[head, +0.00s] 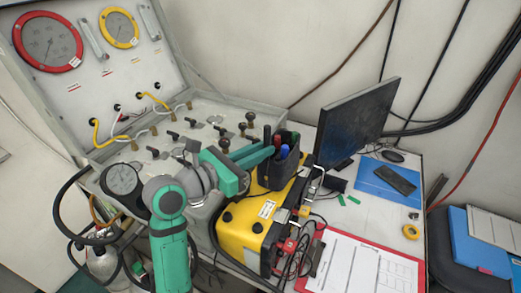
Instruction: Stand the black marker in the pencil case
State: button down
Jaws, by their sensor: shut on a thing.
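The pencil case (272,180) is a dark, open-topped holder standing on a yellow case. A blue pen or marker (284,151) and a red one beside it stand in it. My teal gripper (268,150) reaches in from the left at the left side of the case's opening. It is shut on a slim dark upright thing that looks like the black marker (267,134), whose top shows above the jaws. The marker's lower end is hidden, so I cannot tell whether it is inside the case.
The yellow case (243,228) has cables and red clips at its right. A monitor (355,118) stands close behind right. A clipboard (360,268), a blue folder (388,182) and yellow tape (411,232) lie on the desk. The gauge panel (95,60) is at left.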

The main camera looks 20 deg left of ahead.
jog(key=shift+f, duration=0.25)
jog(key=shift+s+a+f, duration=0.1)
jog(key=shift+a+f, duration=0.1)
jog(key=shift+a, duration=0.1)
jog(key=shift+d, duration=0.1)
dwell(0.4)
jog(key=c, duration=1.7)
grip_release()
jog(key=shift+o, duration=0.2)
